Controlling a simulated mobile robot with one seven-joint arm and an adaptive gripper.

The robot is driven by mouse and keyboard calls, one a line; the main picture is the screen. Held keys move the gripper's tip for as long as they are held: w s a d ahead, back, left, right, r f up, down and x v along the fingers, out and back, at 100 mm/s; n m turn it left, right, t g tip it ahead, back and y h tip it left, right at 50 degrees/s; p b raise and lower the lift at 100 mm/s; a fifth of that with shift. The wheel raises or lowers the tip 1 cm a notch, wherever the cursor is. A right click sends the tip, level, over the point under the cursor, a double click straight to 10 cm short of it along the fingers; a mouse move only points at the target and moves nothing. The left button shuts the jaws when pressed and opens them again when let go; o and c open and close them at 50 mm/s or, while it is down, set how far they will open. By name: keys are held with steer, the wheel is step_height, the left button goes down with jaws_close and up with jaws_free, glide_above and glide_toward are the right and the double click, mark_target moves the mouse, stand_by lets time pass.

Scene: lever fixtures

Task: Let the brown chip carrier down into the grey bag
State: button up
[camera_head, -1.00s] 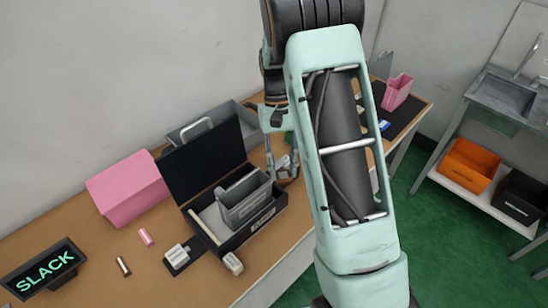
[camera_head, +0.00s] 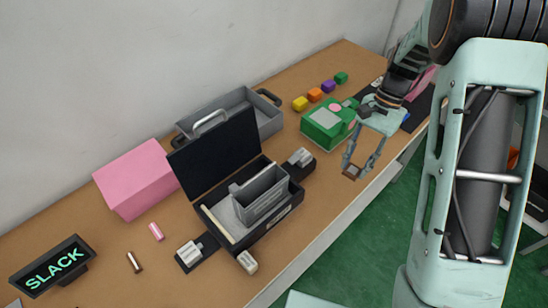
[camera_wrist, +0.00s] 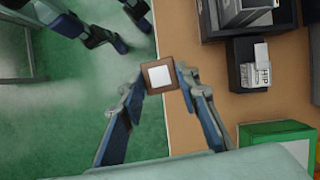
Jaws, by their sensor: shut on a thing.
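My gripper (camera_head: 357,164) is shut on the brown chip carrier (camera_head: 351,171), a small brown square. In the wrist view the carrier (camera_wrist: 160,64) shows a pale square centre and sits between the two fingertips (camera_wrist: 162,80). The gripper hangs over the table's front edge, to the right of the open black case, with the green box behind it.
The open black case (camera_head: 190,164) holds a grey bin (camera_head: 262,193). Near it are a grey tray (camera_head: 268,120), a pink box (camera_head: 140,178) and a green box (camera_head: 325,128). Several coloured cubes (camera_head: 315,95) stand behind the green box. Bare table (camera_head: 325,180) lies left of the gripper.

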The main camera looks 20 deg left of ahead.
steer(key=s+a+m+t+y, duration=0.2)
steer(key=a+m+y, duration=0.1)
steer(key=a+m, duration=0.8)
steer(key=r+m+t, duration=0.1)
steer(key=m+t, duration=0.3)
steer(key=m, duration=0.4)
glide_above(262, 196)
steer(key=w, duration=0.5)
step_height(262, 196, down, 10)
steer(key=b, duration=0.8)
steer(key=shift+s+h+b, duration=0.25)
steer(key=shift+h+b, duration=0.05)
steer(key=shift+b, duration=0.1)
steer(key=shift+d, duration=0.15)
steer(key=o, duration=1)
steer(key=shift+c, duration=0.2)
steer(key=shift+r, duration=0.15)
